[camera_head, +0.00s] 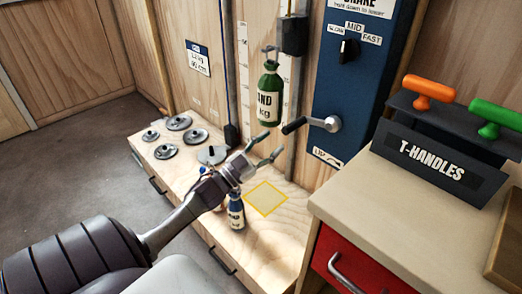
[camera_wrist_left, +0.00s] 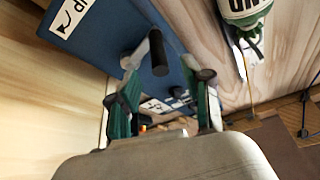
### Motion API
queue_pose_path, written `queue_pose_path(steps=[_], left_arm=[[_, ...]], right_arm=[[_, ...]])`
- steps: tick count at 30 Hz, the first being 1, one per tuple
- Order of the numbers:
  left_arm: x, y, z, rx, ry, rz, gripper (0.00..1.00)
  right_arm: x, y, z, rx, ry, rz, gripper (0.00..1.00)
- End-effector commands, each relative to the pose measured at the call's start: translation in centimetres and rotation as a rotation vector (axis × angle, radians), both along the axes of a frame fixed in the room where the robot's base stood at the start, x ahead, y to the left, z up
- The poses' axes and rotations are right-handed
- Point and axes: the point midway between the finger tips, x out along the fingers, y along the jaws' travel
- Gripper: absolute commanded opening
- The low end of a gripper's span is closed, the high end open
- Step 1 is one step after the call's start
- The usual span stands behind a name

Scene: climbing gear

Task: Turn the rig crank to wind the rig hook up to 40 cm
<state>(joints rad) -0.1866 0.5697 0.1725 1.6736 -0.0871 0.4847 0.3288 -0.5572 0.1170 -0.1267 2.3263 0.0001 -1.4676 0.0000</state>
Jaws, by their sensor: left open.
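The rig crank (camera_head: 321,123) is a grey arm with a black handle (camera_head: 293,125) on the blue rig panel (camera_head: 345,85). The rig hook (camera_head: 269,49) holds a green sand bag (camera_head: 269,95), which hangs upright. My left gripper (camera_head: 271,145) is open and empty, below and left of the crank handle in the head view. In the left wrist view the black handle (camera_wrist_left: 159,54) shows ahead of the open fingers (camera_wrist_left: 162,92), between them in the picture; no grip on it shows. The right gripper is not in view.
A wooden bench carries several grey weight discs (camera_head: 179,122), a small blue bottle (camera_head: 236,214) and a yellow-outlined square (camera_head: 266,198). A height scale (camera_head: 257,80) runs behind the bag. At right, a cabinet (camera_head: 345,195) bears a T-handles rack (camera_head: 430,160).

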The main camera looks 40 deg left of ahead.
Motion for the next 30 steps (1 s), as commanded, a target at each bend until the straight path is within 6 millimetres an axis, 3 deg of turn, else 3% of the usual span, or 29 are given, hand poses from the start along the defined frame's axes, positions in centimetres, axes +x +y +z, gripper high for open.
queue_pose_path(steps=[3,9,26,30], left_arm=[[-1.8,0.4,-0.7,-0.002,0.001,0.0,0.49],[-3.2,0.8,-1.2,0.0,-0.001,0.0,0.49],[-3.2,0.8,-1.2,0.0,-0.001,0.0,0.49],[-3.0,0.2,-2.5,-0.017,0.055,0.031,0.49]], right_arm=[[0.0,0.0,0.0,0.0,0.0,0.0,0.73],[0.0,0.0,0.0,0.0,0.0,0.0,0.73],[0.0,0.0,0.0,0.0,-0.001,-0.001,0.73],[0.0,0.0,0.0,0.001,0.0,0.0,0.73]])
